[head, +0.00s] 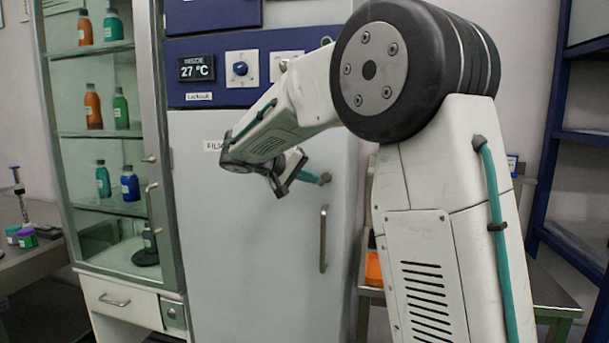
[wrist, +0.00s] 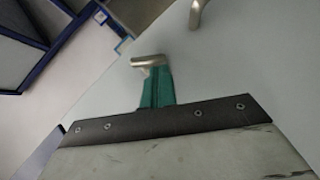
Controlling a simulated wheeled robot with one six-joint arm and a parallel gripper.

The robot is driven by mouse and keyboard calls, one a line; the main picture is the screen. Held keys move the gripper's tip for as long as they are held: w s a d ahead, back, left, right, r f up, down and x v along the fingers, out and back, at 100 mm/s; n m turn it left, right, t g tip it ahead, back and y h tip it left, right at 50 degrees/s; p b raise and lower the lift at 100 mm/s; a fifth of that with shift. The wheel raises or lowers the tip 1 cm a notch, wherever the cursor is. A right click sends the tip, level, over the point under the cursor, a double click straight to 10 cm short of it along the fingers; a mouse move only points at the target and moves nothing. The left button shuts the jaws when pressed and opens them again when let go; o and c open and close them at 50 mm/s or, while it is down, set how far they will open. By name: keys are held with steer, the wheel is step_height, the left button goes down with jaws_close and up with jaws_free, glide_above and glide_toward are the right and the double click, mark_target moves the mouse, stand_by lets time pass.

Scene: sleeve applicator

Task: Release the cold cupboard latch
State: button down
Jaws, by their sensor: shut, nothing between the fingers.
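The tall cupboard with a plain pale-grey door (head: 225,265) stands in the middle of the head view, below a blue panel with an "INSIDE 27 °C" display (head: 196,68). A small metal latch (head: 325,178) sits near the door's right edge, above a vertical handle (head: 323,238). The latch (wrist: 149,61) and an end of the handle (wrist: 197,14) also show in the wrist view. My gripper (head: 312,177) is shut, its teal fingers (wrist: 156,88) empty. The fingertips are right at the latch. I cannot tell whether they touch it.
A glass-front cabinet (head: 165,240) with several bottles stands on the left, with its own small catch (head: 150,158) and handle. A bench (head: 30,262) is at far left. Blue shelving (head: 548,150) and a low table (head: 550,295) stand on the right.

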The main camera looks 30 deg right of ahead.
step_height(320, 180, down, 2)
steer(key=n+g+h, duration=0.1)
steer(key=n+h, duration=0.2)
steer(key=h, duration=0.1)
steer(key=shift+n, duration=0.3)
steer(key=shift+f, duration=0.1)
steer(key=shift+s+f, duration=0.1)
stand_by(0.6)
steer(key=shift+w+a, duration=0.3)
steer(key=shift+w, duration=0.05)
steer(key=w+a, duration=0.3)
steer(key=a, duration=0.9)
steer(key=shift+r, duration=0.3)
